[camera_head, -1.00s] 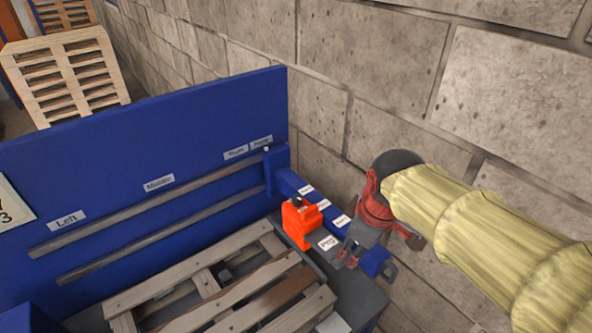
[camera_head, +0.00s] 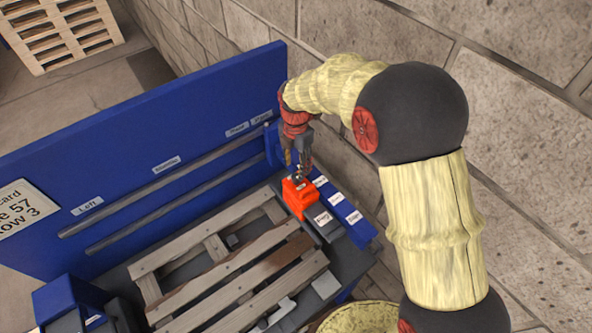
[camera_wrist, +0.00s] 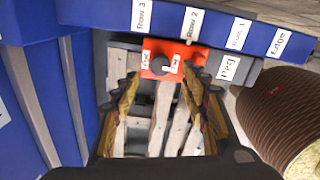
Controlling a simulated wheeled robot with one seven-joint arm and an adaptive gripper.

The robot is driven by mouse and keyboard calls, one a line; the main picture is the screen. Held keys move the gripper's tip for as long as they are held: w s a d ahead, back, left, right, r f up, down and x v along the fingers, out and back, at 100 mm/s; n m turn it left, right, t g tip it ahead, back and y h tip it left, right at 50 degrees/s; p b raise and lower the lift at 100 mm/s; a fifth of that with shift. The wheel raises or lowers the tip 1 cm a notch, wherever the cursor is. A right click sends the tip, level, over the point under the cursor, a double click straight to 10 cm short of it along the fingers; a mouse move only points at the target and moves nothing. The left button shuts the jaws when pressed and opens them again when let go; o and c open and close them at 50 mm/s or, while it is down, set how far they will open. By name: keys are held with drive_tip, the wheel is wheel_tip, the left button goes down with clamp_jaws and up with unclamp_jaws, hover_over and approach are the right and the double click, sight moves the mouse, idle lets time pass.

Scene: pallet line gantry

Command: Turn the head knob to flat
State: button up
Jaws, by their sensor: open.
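The orange head (camera_head: 298,197) sits on the dark rail beside the pallet. In the wrist view the orange head (camera_wrist: 186,52) lies just beyond my fingertips, with a dark round knob (camera_wrist: 163,64) on it. Small white labels flank the knob; their words are too small to read. My gripper (camera_head: 300,170) points down over the head in the head view. In the wrist view my gripper (camera_wrist: 167,88) is open, its fingers spread to either side below the knob, with nothing held. I cannot tell whether the fingers touch the head.
A slatted pallet (camera_head: 225,262) lies beside the rail. A blue back panel (camera_head: 130,165) with label plates stands behind. A blue ledge marked Row 3, Row 2, Row 1 and Edge (camera_wrist: 262,38) runs along the head's far side. A block wall (camera_head: 510,110) is close on the right.

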sight(296, 176)
wheel_tip(296, 176, down, 6)
drive_tip(key=shift+r, duration=0.1)
drive_tip(key=shift+c, duration=1.2)
clamp_jaws()
